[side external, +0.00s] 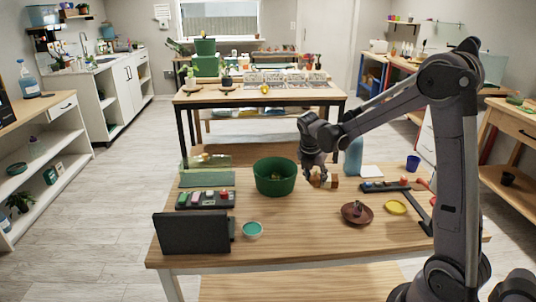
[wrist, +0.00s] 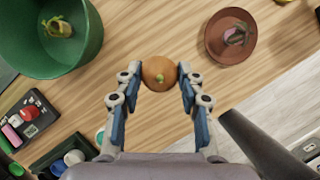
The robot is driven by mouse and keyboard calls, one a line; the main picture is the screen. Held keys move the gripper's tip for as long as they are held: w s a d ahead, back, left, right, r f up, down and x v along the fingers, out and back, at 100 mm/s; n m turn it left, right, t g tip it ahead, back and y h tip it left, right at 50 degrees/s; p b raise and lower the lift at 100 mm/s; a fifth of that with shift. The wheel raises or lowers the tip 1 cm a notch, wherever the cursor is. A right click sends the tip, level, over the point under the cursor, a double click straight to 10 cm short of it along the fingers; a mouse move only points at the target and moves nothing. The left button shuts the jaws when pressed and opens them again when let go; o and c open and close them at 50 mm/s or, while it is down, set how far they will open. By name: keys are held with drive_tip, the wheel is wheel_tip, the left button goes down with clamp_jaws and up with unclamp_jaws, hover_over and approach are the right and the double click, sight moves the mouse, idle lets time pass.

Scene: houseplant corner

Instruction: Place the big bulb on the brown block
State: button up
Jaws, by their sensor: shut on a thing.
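The big bulb (wrist: 159,73) is round and orange-brown with a small green tip. In the wrist view my gripper (wrist: 160,77) is shut on it, with one blue-padded finger on each side. In the side view my gripper (side external: 319,178) points down just right of the green pot. A brown block (side external: 334,183) shows right beside its fingertips there, partly covered. I cannot tell whether the bulb touches it. In the wrist view no block shows. A smaller bulb (wrist: 60,27) lies in the green pot, and another (wrist: 237,35) lies on the brown saucer.
The green pot (side external: 274,186) stands left of my gripper. The brown saucer (side external: 345,217) and a yellow dish (side external: 396,207) lie to the right. The table's front middle is bare.

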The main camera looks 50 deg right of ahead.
drive_tip(key=shift+m, duration=0.5)
drive_tip(key=d, duration=0.3)
drive_tip(key=s+d+r, duration=0.1)
drive_tip(key=d, duration=0.7)
drive_tip(key=shift+s+r, duration=0.2)
drive_tip(key=shift+r, duration=0.1)
drive_tip(key=s+d+r, duration=0.2)
drive_tip(key=s+d, duration=0.2)
drive_tip(key=d, duration=0.6)
drive_tip(key=shift+m+g, duration=0.3)
drive_tip(key=w+a+f, duration=0.1)
drive_tip(key=w+f, duration=0.1)
drive_tip(key=w, duration=0.1)
drive_tip(key=w+a+f, duration=0.1)
drive_tip(key=w+f, duration=0.1)
drive_tip(key=w, duration=0.2)
drive_tip(key=w+a+f, duration=0.1)
drive_tip(key=w+f, duration=0.2)
drive_tip(key=w, duration=0.1)
drive_tip(key=shift+a+f, duration=0.1)
drive_tip(key=shift+f, duration=2)
drive_tip(key=shift+s+f, duration=0.1)
drive_tip(key=shift+f, duration=0.05)
drive_tip(key=o, duration=1.1)
